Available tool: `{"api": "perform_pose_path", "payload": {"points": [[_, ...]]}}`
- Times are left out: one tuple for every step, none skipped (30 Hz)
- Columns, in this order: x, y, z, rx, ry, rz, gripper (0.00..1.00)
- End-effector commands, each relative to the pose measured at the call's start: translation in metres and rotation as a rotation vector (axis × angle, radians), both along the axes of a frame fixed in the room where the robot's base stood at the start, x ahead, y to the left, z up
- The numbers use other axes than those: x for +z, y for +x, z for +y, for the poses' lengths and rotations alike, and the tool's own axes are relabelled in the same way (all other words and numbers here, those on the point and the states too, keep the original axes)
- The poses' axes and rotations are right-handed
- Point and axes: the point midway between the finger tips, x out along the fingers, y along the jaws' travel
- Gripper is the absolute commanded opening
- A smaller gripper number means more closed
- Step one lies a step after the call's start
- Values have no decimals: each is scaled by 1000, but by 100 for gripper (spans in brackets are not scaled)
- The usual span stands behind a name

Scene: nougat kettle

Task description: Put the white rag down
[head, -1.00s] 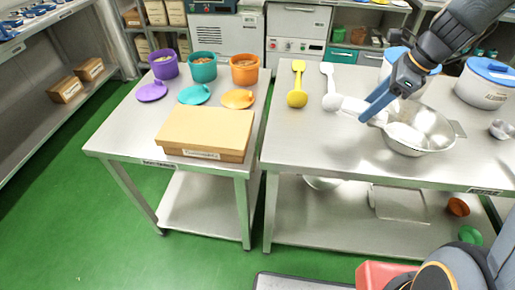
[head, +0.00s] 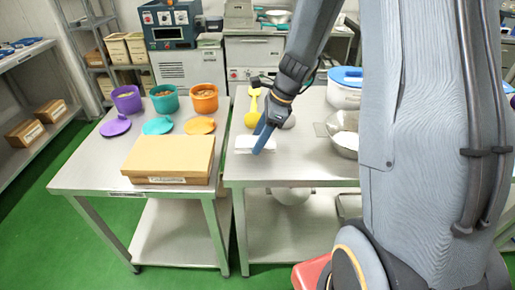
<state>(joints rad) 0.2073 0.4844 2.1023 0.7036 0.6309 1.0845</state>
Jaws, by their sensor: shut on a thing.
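The white rag (head: 246,142) shows as a flat white patch at the left part of the right steel table (head: 255,174), near its left edge. My gripper (head: 261,148) points down over it with its blue fingers shut on the rag. The fingers cover part of the rag. I cannot tell whether the rag touches the tabletop or hangs just above it.
A steel bowl (head: 345,140) and a blue-lidded white tub (head: 344,88) stand right. A cardboard box (head: 168,158) sits on the left table, across a gap.

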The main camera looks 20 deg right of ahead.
Motion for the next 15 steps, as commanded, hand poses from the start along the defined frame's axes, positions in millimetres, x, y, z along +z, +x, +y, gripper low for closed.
{"api": "perform_pose_path", "payload": {"points": [[-5, 0, 0, 0, 1, 2, 26], [-9, -1, 1, 0, 0, 3, 26], [-15, -1, 1, 2, 0, 4, 26], [-19, -1, 1, 0, 0, 5, 26], [-24, -1, 1, 1, 0, 4, 26], [-29, -1, 1, 1, 0, 4, 26], [-32, -1, 1, -1, 1, 3, 26], [-36, -1, 1, 1, 1, 4, 26], [-39, -1, 0, 1, 0, 3, 26], [-40, -1, 0, 1, 0, 2, 26], [-41, 0, 0, 0, -1, 1, 26], [-41, 0, 0, 0, -1, 0, 26], [-42, 0, 0, 1, -1, 0, 26], [-41, 0, 0, 1, -1, 0, 26], [-41, 0, 0, 1, -1, 0, 26]]}}
